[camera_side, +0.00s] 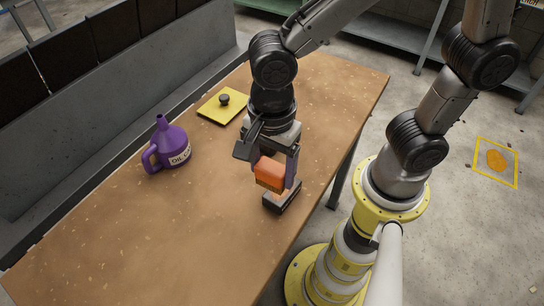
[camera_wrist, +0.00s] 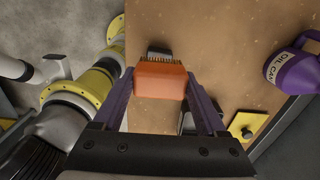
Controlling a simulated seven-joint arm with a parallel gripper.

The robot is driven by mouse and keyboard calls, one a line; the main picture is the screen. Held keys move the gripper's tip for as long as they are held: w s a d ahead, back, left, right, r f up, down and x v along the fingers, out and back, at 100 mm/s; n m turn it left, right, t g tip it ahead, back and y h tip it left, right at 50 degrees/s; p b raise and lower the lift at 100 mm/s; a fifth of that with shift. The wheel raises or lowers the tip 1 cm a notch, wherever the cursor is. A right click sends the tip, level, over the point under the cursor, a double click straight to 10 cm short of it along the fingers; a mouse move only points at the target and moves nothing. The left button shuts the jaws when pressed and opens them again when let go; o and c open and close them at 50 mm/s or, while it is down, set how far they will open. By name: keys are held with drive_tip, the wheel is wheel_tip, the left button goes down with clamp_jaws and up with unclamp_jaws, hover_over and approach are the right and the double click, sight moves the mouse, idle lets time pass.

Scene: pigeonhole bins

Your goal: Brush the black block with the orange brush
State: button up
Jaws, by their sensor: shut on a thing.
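My gripper (camera_side: 272,170) is shut on the orange brush (camera_side: 270,175), one finger on each side of it. In the wrist view the brush (camera_wrist: 160,84) sits between the fingertips of my gripper (camera_wrist: 160,76), with its bristles pointing away from the camera. The black block (camera_side: 283,197) lies on the table near its right edge, just below the brush. It also shows in the wrist view (camera_wrist: 158,51), just past the bristles and partly hidden by the brush. I cannot tell whether the bristles touch the block.
A purple oil can (camera_side: 170,146) stands on the wooden table (camera_side: 180,225) to the left. A yellow plate with a dark knob (camera_side: 222,106) lies farther back. Dark bins (camera_side: 110,30) line the far left side. The table's front left is clear.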

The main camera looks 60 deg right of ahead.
wheel_tip(320, 180, down, 6)
drive_tip(key=shift+r, duration=0.15)
drive_tip(key=shift+d+f, duration=0.25)
drive_tip(key=shift+f, duration=0.05)
drive_tip(key=shift+d, duration=0.45)
drive_tip(key=shift+c, duration=0.6)
drive_tip(key=shift+s+d, duration=0.2)
drive_tip(key=shift+d, duration=2.8)
drive_tip(key=shift+w+a, duration=0.2)
drive_tip(key=shift+a, duration=3.6)
drive_tip(key=shift+d+r, duration=0.1)
drive_tip(key=shift+r, duration=3.95)
drive_tip(key=shift+d+f, duration=0.1)
